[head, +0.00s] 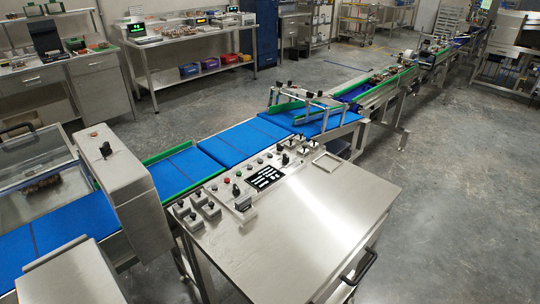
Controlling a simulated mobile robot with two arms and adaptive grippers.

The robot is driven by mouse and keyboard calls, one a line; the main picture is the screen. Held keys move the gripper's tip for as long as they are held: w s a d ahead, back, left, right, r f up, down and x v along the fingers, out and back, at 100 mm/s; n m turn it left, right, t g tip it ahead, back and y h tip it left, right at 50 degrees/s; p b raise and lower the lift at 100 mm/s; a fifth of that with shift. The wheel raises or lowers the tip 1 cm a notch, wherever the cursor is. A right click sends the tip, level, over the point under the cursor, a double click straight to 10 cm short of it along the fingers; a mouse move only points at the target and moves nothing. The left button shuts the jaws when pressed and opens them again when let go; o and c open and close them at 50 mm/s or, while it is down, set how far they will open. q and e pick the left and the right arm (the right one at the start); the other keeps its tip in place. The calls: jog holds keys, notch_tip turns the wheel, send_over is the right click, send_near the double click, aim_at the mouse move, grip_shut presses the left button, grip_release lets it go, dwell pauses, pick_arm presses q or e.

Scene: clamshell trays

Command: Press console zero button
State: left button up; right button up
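The steel console (310,225) stands in the middle foreground, with a bare sloping top. A black display (264,177) with white lines of text is set near its back left. A black-topped control (236,190) stands left of the display. Small grey switch boxes (196,199) sit at the left corner. The labels are too small to read, so I cannot tell which button is zero. Neither of my grippers is in view.
A blue conveyor belt (222,147) with green side rails runs behind the console. A tall steel housing (126,185) stands over the belt at left. The console has a black handle (360,266) at front right. Open concrete floor (460,190) lies to the right.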

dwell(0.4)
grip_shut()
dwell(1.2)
